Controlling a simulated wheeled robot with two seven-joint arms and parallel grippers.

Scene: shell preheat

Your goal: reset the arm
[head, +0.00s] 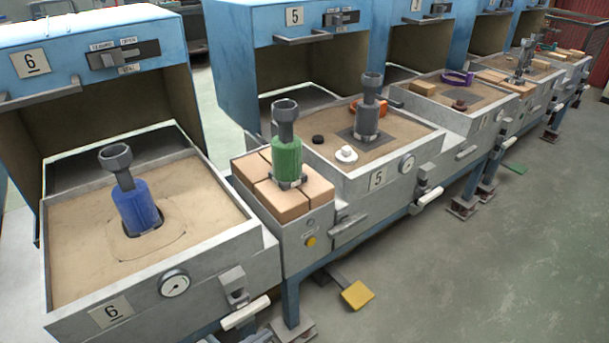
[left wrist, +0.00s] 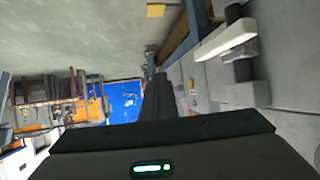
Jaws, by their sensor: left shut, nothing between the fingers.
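My left gripper (left wrist: 157,78) shows in the left wrist view as a dark, narrow pair of fingers, shut with nothing between them. No thing touches the fingertips there. In the head view I cannot clearly make out either gripper. A blue cylinder with a grey cup-shaped top (head: 138,207) stands tilted in the sand bed of station 6 (head: 75,240). A green cylinder with a similar top (head: 287,158) stands on tan blocks (head: 285,205). A dark grey cylinder (head: 367,118) stands on a dark plate in the station 5 bed. My right gripper is in neither view.
Blue hoods (head: 90,35) rise behind the beds. A white handle (head: 246,313) sticks out at station 6's front and also shows in the wrist view (left wrist: 225,40). A yellow pedal (head: 357,295) is on the floor. The floor at right (head: 510,260) is clear.

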